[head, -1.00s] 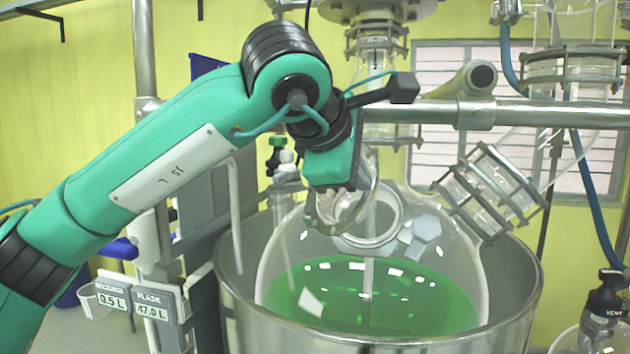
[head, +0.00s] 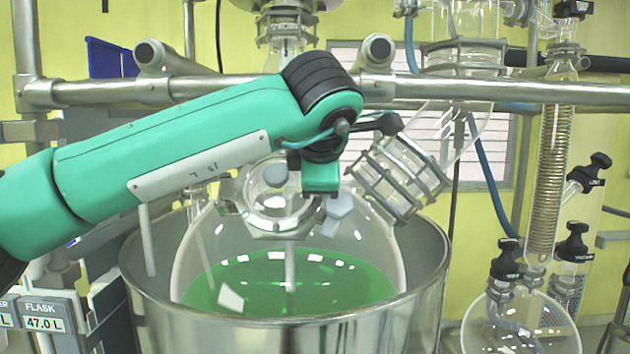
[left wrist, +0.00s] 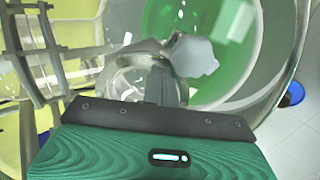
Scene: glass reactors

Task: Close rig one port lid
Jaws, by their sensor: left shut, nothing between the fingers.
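The green-liquid flask (head: 385,262) sits in a steel vessel, with its glass port (head: 278,212) on top in a metal collar. A clear round lid with a grey knob (head: 275,175) appears to lie over the port mouth; I cannot tell if it is fully seated. My left gripper (head: 318,197) points down just right of the port, shut and empty. In the left wrist view its closed fingers (left wrist: 163,85) are beside the port ring (left wrist: 128,82) and a grey faceted piece (left wrist: 195,56); contact is unclear. My right gripper is not in view.
A steel rail (head: 520,92) crosses behind the flask. A clamped glass neck (head: 400,178) stands close right of my gripper. A coiled condenser (head: 553,180) and round receiver flask (head: 520,322) are at the right. The vessel rim (head: 437,250) surrounds the flask.

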